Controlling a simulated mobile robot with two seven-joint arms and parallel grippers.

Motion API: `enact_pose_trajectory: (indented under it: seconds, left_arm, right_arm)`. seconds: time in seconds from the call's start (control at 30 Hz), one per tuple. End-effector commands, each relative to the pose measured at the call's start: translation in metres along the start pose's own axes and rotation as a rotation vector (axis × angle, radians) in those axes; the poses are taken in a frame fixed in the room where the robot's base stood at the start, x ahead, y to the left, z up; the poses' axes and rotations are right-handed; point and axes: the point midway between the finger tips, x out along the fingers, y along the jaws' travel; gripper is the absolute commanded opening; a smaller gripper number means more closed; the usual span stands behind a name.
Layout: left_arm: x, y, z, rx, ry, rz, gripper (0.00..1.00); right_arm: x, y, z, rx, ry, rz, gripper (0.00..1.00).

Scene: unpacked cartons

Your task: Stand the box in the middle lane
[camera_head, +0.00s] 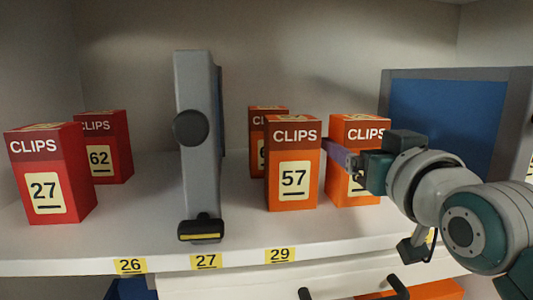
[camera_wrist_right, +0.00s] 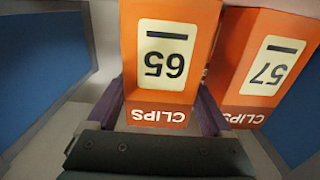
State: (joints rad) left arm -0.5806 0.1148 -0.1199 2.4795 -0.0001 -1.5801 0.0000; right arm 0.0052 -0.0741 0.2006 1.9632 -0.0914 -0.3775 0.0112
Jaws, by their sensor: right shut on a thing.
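My right gripper (camera_head: 343,158) comes in from the right and is shut on an orange CLIPS box, number 65 (camera_head: 340,188). In the right wrist view this box (camera_wrist_right: 165,62) shows upside down between the purple fingers. It is upright, its bottom at or very near the shelf; I cannot tell if it touches. The gripper hides part of its front. An orange CLIPS box, number 57 (camera_head: 292,165), stands just left of it and also shows in the right wrist view (camera_wrist_right: 262,75). My left gripper is not in view.
A grey upright panel (camera_head: 194,90) with a dark knob stands left of box 57. A blue panel framed in grey (camera_head: 440,110) stands at right. A darker CLIPS box (camera_head: 257,140) is behind 57. Red boxes 27 (camera_head: 48,172) and 62 (camera_head: 104,150) stand at left. Labels line the shelf edge (camera_head: 60,267).

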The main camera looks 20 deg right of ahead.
Motion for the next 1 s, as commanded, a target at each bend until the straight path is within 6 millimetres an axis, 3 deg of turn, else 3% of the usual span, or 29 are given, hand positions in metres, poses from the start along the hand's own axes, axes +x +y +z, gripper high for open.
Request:
enact_pose_trajectory:
  seconds: [0.1,0.13,0.27,0.63,1.0]
  left_arm:
    - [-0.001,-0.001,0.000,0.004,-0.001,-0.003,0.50]
    - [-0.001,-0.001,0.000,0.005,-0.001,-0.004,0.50]
    - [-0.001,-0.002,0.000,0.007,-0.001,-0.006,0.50]
    - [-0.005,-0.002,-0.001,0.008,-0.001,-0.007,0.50]
    - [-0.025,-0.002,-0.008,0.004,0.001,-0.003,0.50]
  right_arm:
    - [0.000,0.000,0.000,0.001,-0.003,0.000,0.15]
    - [0.000,0.000,0.001,0.001,-0.006,0.000,0.86]
    - [0.000,0.000,0.000,0.001,-0.006,0.000,1.00]
    - [-0.009,0.000,0.000,0.000,-0.007,0.000,1.00]
    - [-0.077,0.000,-0.001,0.001,-0.011,0.000,1.00]
